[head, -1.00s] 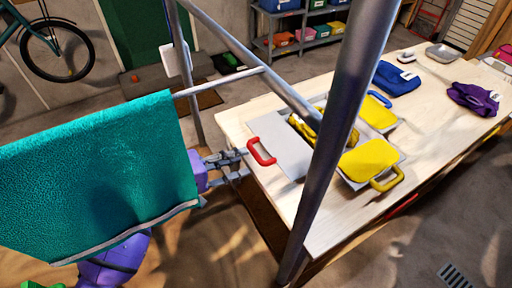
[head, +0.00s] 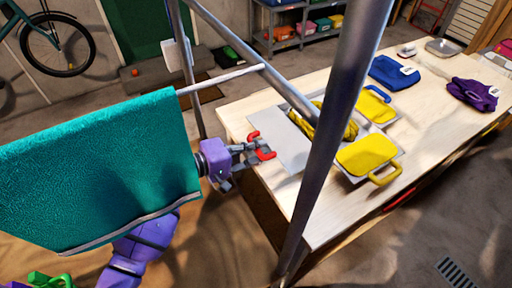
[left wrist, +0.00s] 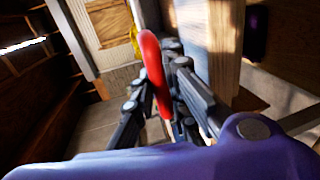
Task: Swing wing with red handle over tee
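A grey folding board lies on the wooden table. Its wing (head: 279,137) with the red handle (head: 265,153) lies flat at the left. The yellow tee (head: 368,154) is spread on the board's other panels, partly hidden by a metal post. A yellow handle (head: 385,175) and a blue handle (head: 379,91) show on the other wings. My left gripper (head: 257,150) is at the red handle. In the left wrist view the red handle (left wrist: 153,70) stands between the fingers (left wrist: 160,90), which look apart, one on each side. My right gripper is out of view.
A metal rack post (head: 331,130) and bars cross in front of the table. A teal towel (head: 95,175) hangs at the left by my arm. A blue folded cloth (head: 393,74) and a purple cloth (head: 472,94) lie further along the table.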

